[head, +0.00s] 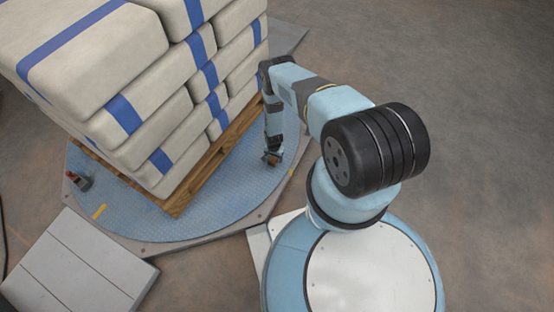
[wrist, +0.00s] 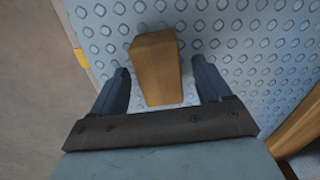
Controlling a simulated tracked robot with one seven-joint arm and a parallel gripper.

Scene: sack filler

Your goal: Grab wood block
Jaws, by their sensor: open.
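The wood block (wrist: 158,70) is a brown wedge-like piece on the blue studded turntable plate in the wrist view. My gripper (wrist: 164,78) is open, with one dark blue finger on each side of the block. Gaps show between the block and both fingers, and the block's near end lies close to the palm. In the head view my gripper (head: 271,158) points down at the plate beside the pallet. A small brown bit shows at its tip there, too small to make out well.
Sacks (head: 140,110) with blue bands are stacked on a wooden pallet (head: 215,160), just left of my gripper. The pallet stands on the round blue plate (head: 130,217). A small red and dark item (head: 82,181) sits at its left. Grey floor (head: 430,60) lies open at right.

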